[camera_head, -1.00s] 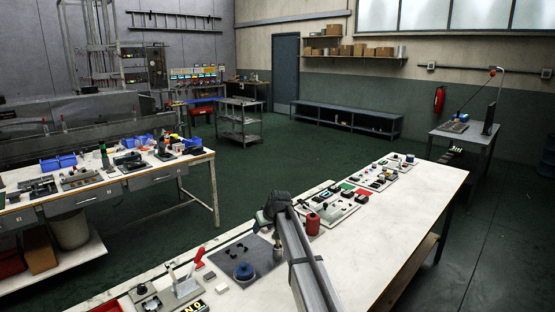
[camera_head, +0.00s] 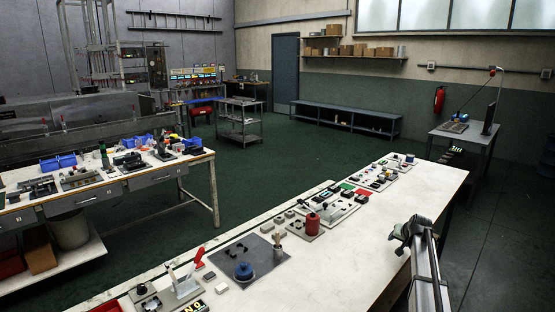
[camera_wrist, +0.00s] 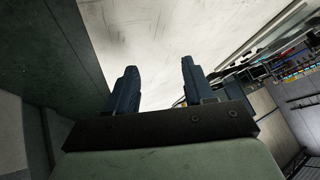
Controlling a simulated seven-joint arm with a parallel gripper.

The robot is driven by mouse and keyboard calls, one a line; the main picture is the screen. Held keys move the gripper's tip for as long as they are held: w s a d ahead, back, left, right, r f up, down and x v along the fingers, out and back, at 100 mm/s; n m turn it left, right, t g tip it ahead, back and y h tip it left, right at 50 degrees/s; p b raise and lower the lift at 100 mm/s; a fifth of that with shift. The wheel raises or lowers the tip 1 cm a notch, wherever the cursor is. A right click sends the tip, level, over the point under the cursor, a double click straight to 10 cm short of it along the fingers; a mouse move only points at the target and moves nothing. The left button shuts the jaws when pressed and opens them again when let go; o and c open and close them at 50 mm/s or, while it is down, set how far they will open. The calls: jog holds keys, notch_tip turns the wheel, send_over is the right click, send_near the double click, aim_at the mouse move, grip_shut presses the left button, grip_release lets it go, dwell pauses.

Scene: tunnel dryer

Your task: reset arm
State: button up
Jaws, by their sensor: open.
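My gripper (camera_head: 397,238) is over the right edge of the white bench (camera_head: 352,262) in the head view, at the end of my raised arm. In the wrist view my gripper (camera_wrist: 158,80) shows two dark fingers standing apart with nothing between them. The pale bench top (camera_wrist: 160,35) lies beyond the fingertips. The gripper is clear of the objects on the bench.
On the bench are a grey mat (camera_head: 243,262) with a blue round part (camera_head: 243,270), a red cylinder (camera_head: 313,225), and several control panels (camera_head: 372,177) toward the far end. The bench top around the gripper is bare. A second workbench (camera_head: 195,168) stands to the left.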

jog(key=s+d+f+m+h, duration=0.1)
jog(key=s+d+f+m, duration=0.2)
jog(key=s+d+f, duration=0.6)
jog(key=s+a+f+n+g+y, duration=0.15)
jog(key=s+a+f+g, duration=0.25)
jog(key=s+a+f, duration=0.8)
jog(key=s+a+f+n+g+y, duration=0.1)
jog(key=s+a+f+n+g, duration=0.15)
jog(key=s+a+f, duration=0.85)
jog(key=s+a+f+n+g, duration=0.1)
jog(key=s+a+f+g, duration=0.1)
jog(key=s+a+f, duration=0.35)
jog(key=s+a+f+n+g, duration=0.1)
jog(key=s+a+f+g, duration=0.15)
jog(key=s+a, duration=0.6)
jog(key=s+a+n+g, duration=0.1)
jog(key=s+g, duration=0.1)
jog(key=s, duration=0.8)
jog(key=s+a+f+n+g+h, duration=0.1)
jog(key=s+a, duration=0.1)
jog(key=s, duration=0.9)
jog(key=shift+s+a+f+n+g, duration=0.15)
jog(key=shift+s+n+g, duration=0.15)
jog(key=shift+g, duration=0.1)
